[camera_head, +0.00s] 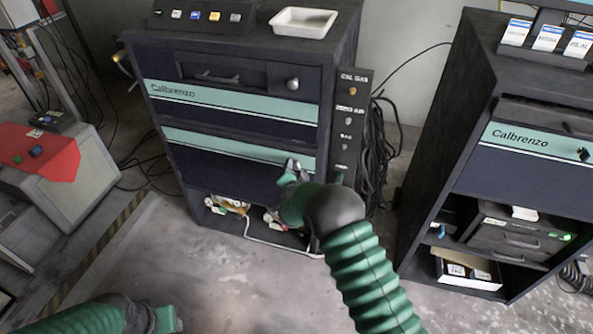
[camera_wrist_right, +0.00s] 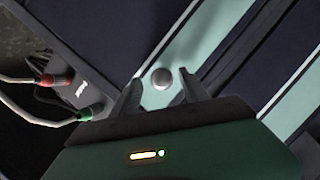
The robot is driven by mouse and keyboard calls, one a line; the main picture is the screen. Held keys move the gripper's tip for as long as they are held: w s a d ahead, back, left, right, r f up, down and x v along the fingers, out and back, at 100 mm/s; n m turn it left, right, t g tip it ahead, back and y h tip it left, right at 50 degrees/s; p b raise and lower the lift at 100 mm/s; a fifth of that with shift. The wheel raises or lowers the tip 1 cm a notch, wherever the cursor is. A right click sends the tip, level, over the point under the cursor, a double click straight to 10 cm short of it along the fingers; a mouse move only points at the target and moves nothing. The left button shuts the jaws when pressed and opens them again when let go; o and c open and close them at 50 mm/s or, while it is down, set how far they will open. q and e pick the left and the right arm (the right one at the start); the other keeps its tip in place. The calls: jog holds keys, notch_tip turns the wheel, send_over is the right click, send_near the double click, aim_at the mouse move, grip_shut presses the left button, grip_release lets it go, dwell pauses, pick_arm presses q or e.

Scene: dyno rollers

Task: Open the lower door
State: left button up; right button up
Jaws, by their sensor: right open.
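The lower door (camera_head: 220,165) is a dark navy panel with a teal band, on the front of the black Calbrenzo cabinet; it looks closed. Its round grey knob (camera_wrist_right: 161,78) shows in the right wrist view on the teal band.
An upper Calbrenzo panel (camera_head: 235,108) and a drawer (camera_head: 215,75) are above the door. An open shelf with cables (camera_head: 228,205) is below. A connector panel (camera_head: 347,115) with hanging cables stands at the right. A second cabinet (camera_head: 520,165) is further right. The floor in front is clear.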

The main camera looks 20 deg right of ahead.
jog(key=shift+w+f, duration=0.15)
jog(key=shift+w, duration=0.1)
jog(key=shift+a, duration=0.15)
jog(key=shift+c, duration=0.2)
grip_shut()
dwell(1.0)
